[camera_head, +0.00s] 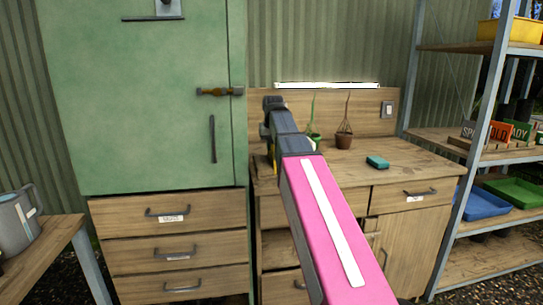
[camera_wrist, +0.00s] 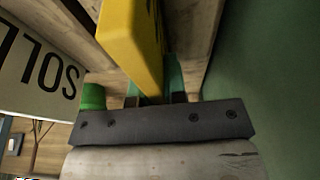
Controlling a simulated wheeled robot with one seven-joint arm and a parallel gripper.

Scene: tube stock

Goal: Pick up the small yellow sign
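A yellow block-like piece, which looks like the small yellow sign (camera_wrist: 135,40), fills the upper middle of the wrist view. Its lower end lies between the two fingers of my gripper (camera_wrist: 156,98). I cannot tell whether both fingers touch it. In the head view my gripper (camera_head: 272,150) is over the left end of the workbench, mostly hidden behind my pink arm. Only a sliver of yellow shows there.
A pale lettered panel (camera_wrist: 35,75) is at the left of the wrist view. The green cabinet (camera_head: 150,90) stands close left of my gripper. Potted plants (camera_head: 344,138) and a green sponge (camera_head: 377,162) are on the workbench (camera_head: 420,168).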

